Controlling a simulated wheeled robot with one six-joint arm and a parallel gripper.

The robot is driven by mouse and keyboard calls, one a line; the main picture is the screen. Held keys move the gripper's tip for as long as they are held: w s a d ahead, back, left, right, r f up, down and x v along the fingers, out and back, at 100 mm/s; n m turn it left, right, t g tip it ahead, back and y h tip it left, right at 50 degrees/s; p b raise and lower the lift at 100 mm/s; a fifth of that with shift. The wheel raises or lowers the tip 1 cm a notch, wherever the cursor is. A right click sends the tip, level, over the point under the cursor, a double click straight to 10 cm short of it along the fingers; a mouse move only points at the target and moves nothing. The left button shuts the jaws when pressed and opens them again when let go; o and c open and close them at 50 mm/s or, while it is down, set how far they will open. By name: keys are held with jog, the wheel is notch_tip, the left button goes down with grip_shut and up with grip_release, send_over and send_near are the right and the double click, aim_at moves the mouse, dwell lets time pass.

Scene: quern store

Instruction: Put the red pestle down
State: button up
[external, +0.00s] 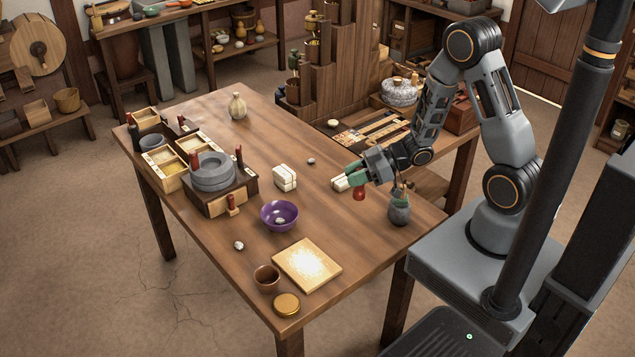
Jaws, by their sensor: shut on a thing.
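My gripper (356,176), with green fingers, is over the right part of the wooden table (330,222). It is shut on the red pestle (359,194), whose rounded red end hangs below the fingers. The rest of the pestle is hidden by the gripper. The red end appears a little above the tabletop, but I cannot tell for sure whether it touches.
A grey jar (399,213) stands close right of the gripper, and a white block (340,184) lies just left. Another white bundle (285,177), a pale board (307,265), a brown cup (266,279) and a stone quern (212,175) are on the table. Its middle has clear wood.

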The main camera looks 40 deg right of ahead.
jog(key=s+a+f+n+g+y+p, duration=0.1)
jog(key=s+a+f+n+g+p, duration=0.15)
jog(key=s, duration=0.45)
jog(key=shift+s+a+f+b, duration=0.1)
jog(key=shift+s+f+b, duration=0.05)
jog(key=shift+f, duration=1.25)
jog(key=shift+s+d+f+b, duration=0.1)
jog(key=shift+s+f+b, duration=0.1)
jog(key=shift+f, duration=1.15)
jog(key=shift+s+a+f+b, duration=0.1)
jog(key=shift+s+f, duration=0.05)
jog(key=shift+f, duration=1.25)
jog(key=shift+f, duration=0.15)
jog(key=o, duration=0.9)
jog(key=shift+r, duration=0.3)
jog(key=v, duration=1.2)
jog(key=shift+f+b, duration=0.15)
jog(key=shift+b, duration=0.2)
